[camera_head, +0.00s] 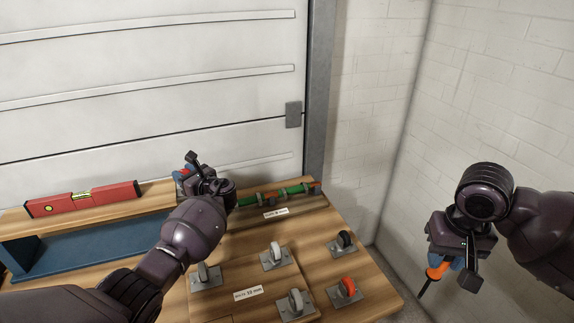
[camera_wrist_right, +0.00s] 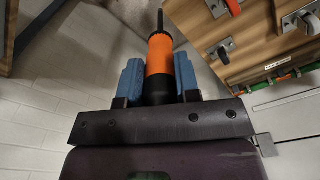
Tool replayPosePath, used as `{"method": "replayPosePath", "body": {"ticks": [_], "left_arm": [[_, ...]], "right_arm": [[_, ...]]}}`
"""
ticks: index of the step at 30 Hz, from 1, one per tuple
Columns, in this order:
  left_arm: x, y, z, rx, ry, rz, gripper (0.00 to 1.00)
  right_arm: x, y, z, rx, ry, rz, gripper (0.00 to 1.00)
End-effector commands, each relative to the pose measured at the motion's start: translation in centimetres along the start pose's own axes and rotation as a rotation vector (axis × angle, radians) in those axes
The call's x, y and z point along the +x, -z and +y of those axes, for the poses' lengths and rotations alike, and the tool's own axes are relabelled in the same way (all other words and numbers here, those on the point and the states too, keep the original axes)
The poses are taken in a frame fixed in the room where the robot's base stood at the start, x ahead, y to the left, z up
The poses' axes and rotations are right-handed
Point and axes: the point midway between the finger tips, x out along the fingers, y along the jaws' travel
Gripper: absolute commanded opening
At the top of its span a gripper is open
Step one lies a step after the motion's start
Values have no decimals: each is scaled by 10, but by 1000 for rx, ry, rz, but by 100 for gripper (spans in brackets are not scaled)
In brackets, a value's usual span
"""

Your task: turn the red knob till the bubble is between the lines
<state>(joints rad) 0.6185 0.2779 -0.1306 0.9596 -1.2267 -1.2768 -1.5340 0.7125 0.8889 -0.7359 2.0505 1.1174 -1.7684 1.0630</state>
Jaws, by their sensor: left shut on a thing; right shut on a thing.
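A red spirit level (camera_head: 108,193) lies on the raised wooden shelf at the left. Its yellow-green vial (camera_head: 82,195) shows, but the bubble and lines are too small to read. My left gripper (camera_head: 183,173) is at the shelf's right end, beyond the level, shut on a small red thing that looks like the red knob (camera_head: 179,175); the gripper hides most of it. My right gripper (camera_head: 445,264) is off the bench at the right, shut on an orange-handled screwdriver (camera_head: 437,271). Its orange handle (camera_wrist_right: 159,55) sits between blue finger pads in the right wrist view.
A blue panel (camera_head: 90,245) is under the shelf.

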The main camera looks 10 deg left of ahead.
Motion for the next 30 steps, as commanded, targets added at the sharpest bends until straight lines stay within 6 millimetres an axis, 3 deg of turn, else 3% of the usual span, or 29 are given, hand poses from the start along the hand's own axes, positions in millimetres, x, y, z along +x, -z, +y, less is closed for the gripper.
{"method": "replayPosePath", "body": {"ticks": [20,21,24,26,30], "left_arm": [[0,1,0,1,-68,2,14],[0,1,0,1,-68,2,42],[0,1,0,0,-68,2,57],[0,1,0,0,-68,1,63],[0,0,0,0,-68,1,63]], "right_arm": [[5,0,0,0,0,-2,6],[5,0,0,0,0,-2,6],[5,0,0,0,0,-2,6],[5,0,0,0,0,-2,6],[5,0,0,0,0,-2,6]]}}
